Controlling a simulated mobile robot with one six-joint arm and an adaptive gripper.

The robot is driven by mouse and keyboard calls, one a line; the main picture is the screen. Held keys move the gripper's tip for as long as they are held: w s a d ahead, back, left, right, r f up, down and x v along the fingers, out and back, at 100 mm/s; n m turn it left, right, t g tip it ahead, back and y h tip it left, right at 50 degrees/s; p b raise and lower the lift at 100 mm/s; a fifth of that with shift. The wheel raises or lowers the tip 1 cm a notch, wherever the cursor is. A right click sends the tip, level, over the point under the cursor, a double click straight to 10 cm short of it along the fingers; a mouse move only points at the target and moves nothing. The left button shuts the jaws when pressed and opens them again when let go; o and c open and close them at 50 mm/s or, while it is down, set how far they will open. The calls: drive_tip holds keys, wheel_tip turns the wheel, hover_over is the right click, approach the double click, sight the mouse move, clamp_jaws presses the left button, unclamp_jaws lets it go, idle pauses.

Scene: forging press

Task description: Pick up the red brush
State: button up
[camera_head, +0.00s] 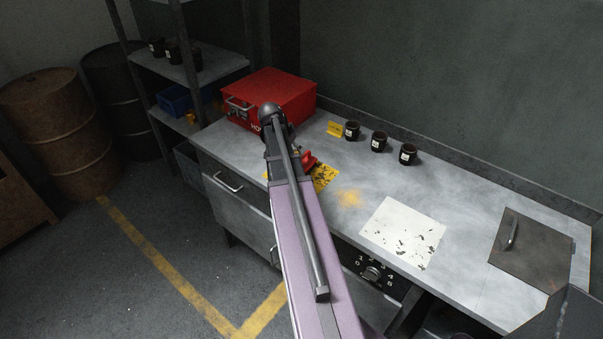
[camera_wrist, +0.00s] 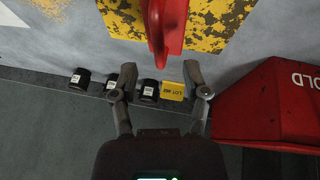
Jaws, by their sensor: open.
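The red brush (camera_head: 309,161) lies at the yellow worn patch (camera_head: 323,177) on the grey worktop, partly hidden behind my arm in the head view. In the wrist view the red brush (camera_wrist: 166,26) shows large at the top middle, cut off by the frame edge, over the yellow patch (camera_wrist: 215,22). The brush lines up with the gap between the fingers, beyond the tips. I cannot tell whether they touch. The brush's bristles are not clear.
A red box (camera_head: 283,97) stands at the back left of the worktop (camera_head: 465,210), close to my arm. Three dark cups (camera_head: 379,142) and a yellow tag (camera_head: 335,129) stand along the back. A white sheet (camera_head: 403,232) and a handled plate (camera_head: 532,250) lie to the right.

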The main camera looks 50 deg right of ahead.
drive_tip(key=shift+d+f, duration=0.2)
drive_tip(key=shift+f, duration=0.25)
drive_tip(key=shift+b, duration=0.3)
drive_tip(key=shift+b+x, duration=2.2)
drive_tip(key=shift+x, duration=0.35)
drive_tip(key=shift+s+d, duration=0.1)
drive_tip(key=shift+d, duration=0.05)
drive_tip(key=shift+r, duration=0.1)
clamp_jaws()
